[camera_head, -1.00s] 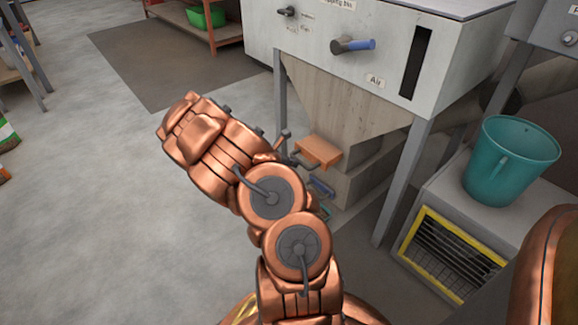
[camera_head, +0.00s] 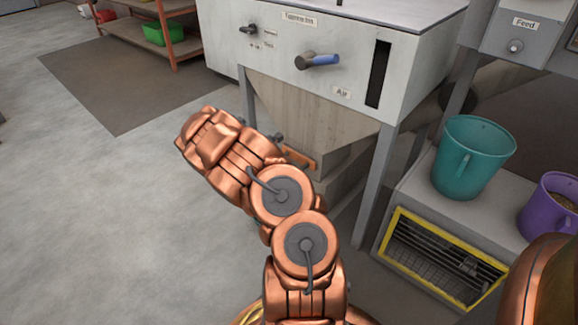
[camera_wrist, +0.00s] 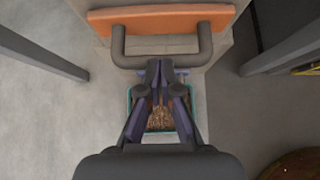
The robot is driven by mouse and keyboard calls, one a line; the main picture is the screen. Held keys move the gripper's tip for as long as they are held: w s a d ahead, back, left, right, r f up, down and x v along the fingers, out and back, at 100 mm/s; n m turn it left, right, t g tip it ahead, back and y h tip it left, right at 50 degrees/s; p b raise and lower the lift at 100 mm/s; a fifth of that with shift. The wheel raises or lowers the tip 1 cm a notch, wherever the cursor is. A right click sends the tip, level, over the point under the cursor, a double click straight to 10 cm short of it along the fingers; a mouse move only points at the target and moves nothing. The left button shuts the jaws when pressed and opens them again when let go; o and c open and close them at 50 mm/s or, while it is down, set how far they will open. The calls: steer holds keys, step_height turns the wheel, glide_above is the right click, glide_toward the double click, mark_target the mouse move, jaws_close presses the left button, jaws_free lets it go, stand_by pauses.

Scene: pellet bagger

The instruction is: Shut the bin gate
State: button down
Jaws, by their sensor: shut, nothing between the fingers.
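The bin gate (camera_wrist: 160,20) is an orange plate with a dark grey U-shaped handle (camera_wrist: 118,50) at the top of the wrist view. In the head view the gate (camera_head: 300,158) shows under the hopper, partly hidden behind my arm. My gripper (camera_wrist: 160,66) is shut and empty, its fingertips at the middle of the handle's crossbar. I cannot tell whether they touch it. In the head view my arm hides the gripper. The bin (camera_head: 330,55) is a pale box above a tapered hopper (camera_head: 308,105).
Below my fingers is a teal-rimmed container (camera_wrist: 131,112) with brown pellets. Bin legs (camera_head: 376,185) stand on both sides. To the right a teal jug (camera_head: 472,160) and a purple jug (camera_head: 551,207) stand on a grey box with a yellow-framed grille (camera_head: 440,260).

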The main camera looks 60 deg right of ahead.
steer(key=shift+s, duration=0.1)
steer(key=a+f+p+v, duration=0.1)
steer(key=p+v, duration=0.4)
steer(key=v, duration=0.8)
steer(key=shift+w+a, duration=0.25)
steer(key=s+a+r+m+g+y+p, duration=0.1)
steer(key=s+a+r+m+p, duration=0.4)
steer(key=r, duration=0.6)
steer(key=s+a+r+m+p, duration=0.25)
steer(key=r+p, duration=0.35)
steer(key=r, duration=0.6)
steer(key=s+a+r+m+g+y+p, duration=0.1)
steer(key=s+a+r+m+p, duration=0.4)
steer(key=r, duration=0.6)
steer(key=s+a+r+m+y+p, duration=0.1)
steer(key=s+a+r+y+p, duration=0.1)
steer(key=s+a+r+p, duration=0.3)
steer(key=s+a+r+m+y+p, duration=0.2)
steer(key=s+a+r+y+p, duration=0.1)
steer(key=a+r+p, duration=0.5)
steer(key=s+a+r+m+t+y+p, duration=0.1)
steer(key=s+a+r+y+p, duration=0.2)
steer(key=s+a+r+p, duration=0.3)
steer(key=a+r+p, duration=0.1)
steer(key=a+r, duration=0.3)
steer(key=a, duration=0.3)
steer(key=shift+s, duration=0.3)
